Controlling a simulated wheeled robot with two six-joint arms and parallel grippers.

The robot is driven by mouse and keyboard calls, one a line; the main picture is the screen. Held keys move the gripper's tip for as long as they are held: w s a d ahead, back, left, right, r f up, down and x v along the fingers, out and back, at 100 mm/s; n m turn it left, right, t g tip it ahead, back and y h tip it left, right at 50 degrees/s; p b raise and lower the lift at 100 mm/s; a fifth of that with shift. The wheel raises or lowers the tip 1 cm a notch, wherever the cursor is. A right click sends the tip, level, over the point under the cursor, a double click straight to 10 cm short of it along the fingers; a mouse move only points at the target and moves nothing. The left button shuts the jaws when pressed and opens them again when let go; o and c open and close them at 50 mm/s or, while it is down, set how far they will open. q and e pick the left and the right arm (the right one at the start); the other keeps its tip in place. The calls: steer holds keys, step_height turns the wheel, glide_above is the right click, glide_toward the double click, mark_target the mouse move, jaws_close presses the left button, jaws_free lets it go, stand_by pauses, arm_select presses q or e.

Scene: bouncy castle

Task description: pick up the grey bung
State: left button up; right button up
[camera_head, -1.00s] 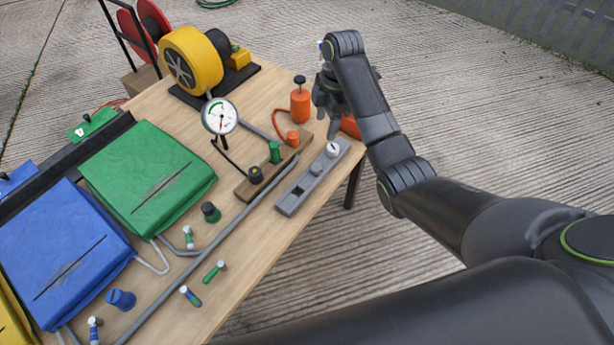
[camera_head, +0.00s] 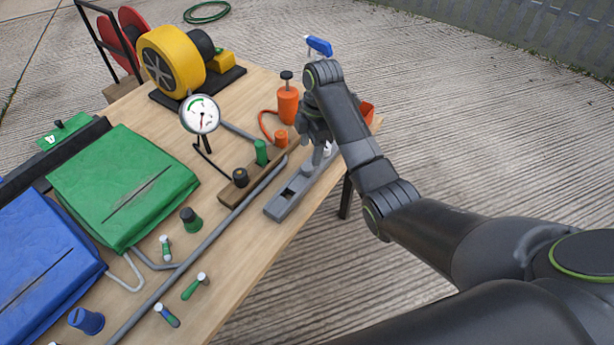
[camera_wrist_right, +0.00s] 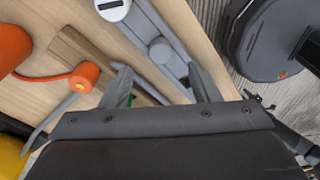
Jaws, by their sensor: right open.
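The grey bung (camera_head: 306,171) is a small round grey knob in the long grey rack (camera_head: 279,207) near the table's right edge. In the right wrist view the bung (camera_wrist_right: 161,50) shows between and just beyond my fingertips. My right gripper (camera_head: 318,150) points down over the rack. In the wrist view my right gripper (camera_wrist_right: 158,68) is open and empty, one finger on each side of the bung. I cannot tell how high the fingertips are above the rack. My left gripper is not in view.
A white-topped round piece (camera_wrist_right: 112,8) sits in the same rack beside the bung. An orange bottle (camera_head: 288,104), a wooden strip with a green bung (camera_head: 261,152) and a pressure gauge (camera_head: 200,114) stand to the left. Open floor lies right of the table.

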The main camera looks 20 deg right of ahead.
mark_target(307, 167)
steer(key=f, duration=0.4)
steer(key=a+f, duration=0.1)
steer(key=f, duration=0.1)
steer(key=shift+f+b, duration=0.2)
steer(key=shift+b, duration=0.15)
steer(key=shift+d, duration=0.1)
steer(key=c, duration=1.1)
